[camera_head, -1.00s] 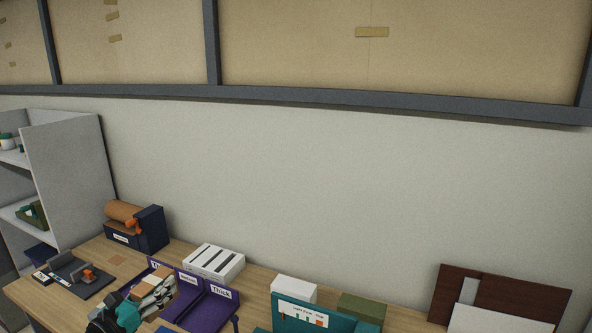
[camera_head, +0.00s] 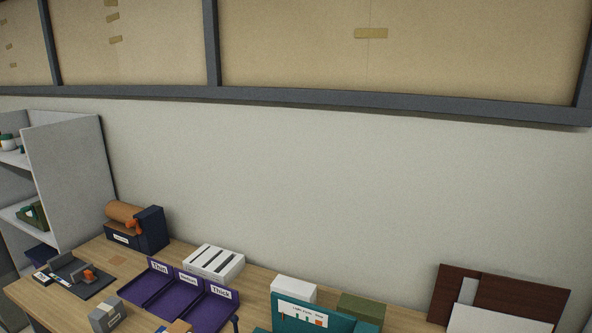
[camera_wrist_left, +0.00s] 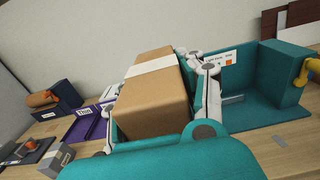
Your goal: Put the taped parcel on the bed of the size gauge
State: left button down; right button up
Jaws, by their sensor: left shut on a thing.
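The taped parcel (camera_wrist_left: 158,100), a brown box with a white band of tape, fills the middle of the left wrist view. My left gripper (camera_wrist_left: 154,74) is shut on it, with a finger on each side. What I take as the size gauge (camera_head: 75,277), a dark flat bed with an upright grey part and an orange knob, sits at the table's left end. It also shows in the left wrist view (camera_wrist_left: 28,158), apart from the parcel. My right gripper is not in view.
Purple trays (camera_head: 193,299) marked Thin and Thick stand mid-table. A grey labelled block (camera_head: 106,316) stands in front of them. A navy dispenser with a brown roll (camera_head: 135,230) is behind the gauge. A teal stand (camera_head: 311,318) is to the right. Bare table lies between gauge and trays.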

pick_arm(q)
jog(key=shift+s+d+f, duration=0.1)
jog(key=shift+s+d, duration=0.15)
jog(key=shift+s, duration=0.15)
jog(key=shift+s+d+r+n+t+y, duration=0.45)
jog(key=shift+s+d+n+y, duration=1.15)
jog(key=shift+s, duration=1.95)
jog(key=shift+s+d+r+n+t+y, duration=0.4)
jog(key=shift+s+d+n+y, duration=0.5)
jog(key=shift+s+y, duration=2.05)
notch_tip(320, 180, down, 13)
jog(key=s+h+b, duration=0.1)
jog(key=b, duration=1.2)
jog(key=shift+h, duration=0.35)
jog(key=shift+a+r, duration=0.1)
